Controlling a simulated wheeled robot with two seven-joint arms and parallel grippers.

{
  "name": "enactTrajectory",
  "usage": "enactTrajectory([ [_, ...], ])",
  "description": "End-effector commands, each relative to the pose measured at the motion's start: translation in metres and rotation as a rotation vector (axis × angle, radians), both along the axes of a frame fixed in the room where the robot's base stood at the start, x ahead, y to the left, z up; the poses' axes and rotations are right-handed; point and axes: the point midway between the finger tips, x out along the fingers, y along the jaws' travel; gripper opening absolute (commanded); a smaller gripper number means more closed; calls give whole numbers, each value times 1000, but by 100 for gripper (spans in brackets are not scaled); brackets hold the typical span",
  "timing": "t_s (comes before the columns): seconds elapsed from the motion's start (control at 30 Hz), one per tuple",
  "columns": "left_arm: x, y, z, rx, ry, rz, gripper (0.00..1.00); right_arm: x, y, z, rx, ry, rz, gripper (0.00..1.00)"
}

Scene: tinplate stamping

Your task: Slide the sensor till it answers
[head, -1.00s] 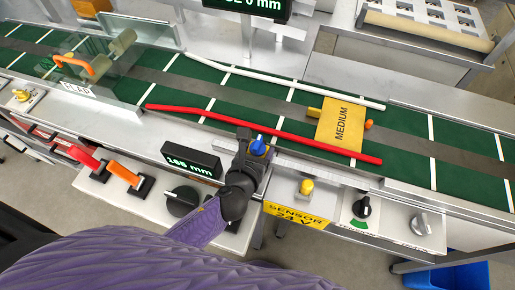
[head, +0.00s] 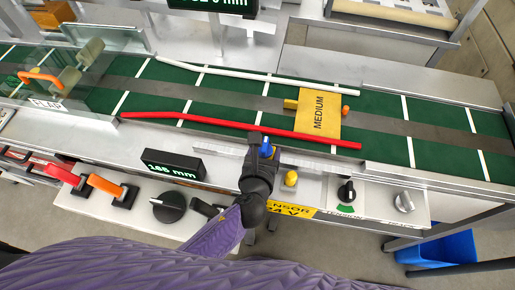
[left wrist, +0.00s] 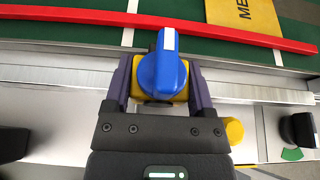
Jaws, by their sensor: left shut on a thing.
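My left gripper (head: 266,152) is shut on the sensor, a yellow block with a blue knob on top (head: 266,147). In the left wrist view the blue knob (left wrist: 162,72) stands between the two fingers, with a white stripe on it and yellow (left wrist: 183,86) showing beneath. The sensor sits at the pale scale rail (head: 310,163) along the conveyor's near edge. The gripper covers part of the rail. A yellow plate marked MEDIUM (head: 320,112) lies on the green belt, right of and beyond the sensor. A small black display (head: 173,164) left of the gripper shows a mm reading.
A red guide (head: 240,128) and a white guide (head: 260,75) cross the belt (head: 385,105). A yellow button (head: 290,179) is just right of the gripper. Knobs (head: 346,192) sit farther right. Red and orange levers (head: 105,187) and a dark dial (head: 168,206) are left.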

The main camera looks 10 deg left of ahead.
Motion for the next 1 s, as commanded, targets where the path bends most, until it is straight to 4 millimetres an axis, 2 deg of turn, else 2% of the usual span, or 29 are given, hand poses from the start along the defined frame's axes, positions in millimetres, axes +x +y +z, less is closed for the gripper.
enactTrajectory([
  [0.1, -1, 0, -1, 0, 2, -1, 0, 0, 0, 0, 0, 0, 0, 97],
  [0.13, -1, 0, -1, 0, 2, -1, 77, 0, 0, 0, 0, 0, 0, 97],
  [0.23, 0, 0, -1, 0, 1, -1, 98, 0, 0, 0, 0, 1, 0, 97],
  [0.47, -1, 1, 0, 0, 1, 0, 100, 0, 0, 0, 0, 1, 0, 97],
  [0.57, -8, 1, 4, 1, 1, 0, 100, 0, 0, 4, 0, 0, 0, 97],
  [0.9, -74, 3, 32, 1, 3, -1, 100, 1, 0, 23, 1, -3, -1, 97],
  [1.0, -87, 3, 36, 0, 3, -1, 100, 1, 0, 25, 1, -4, -1, 97],
])
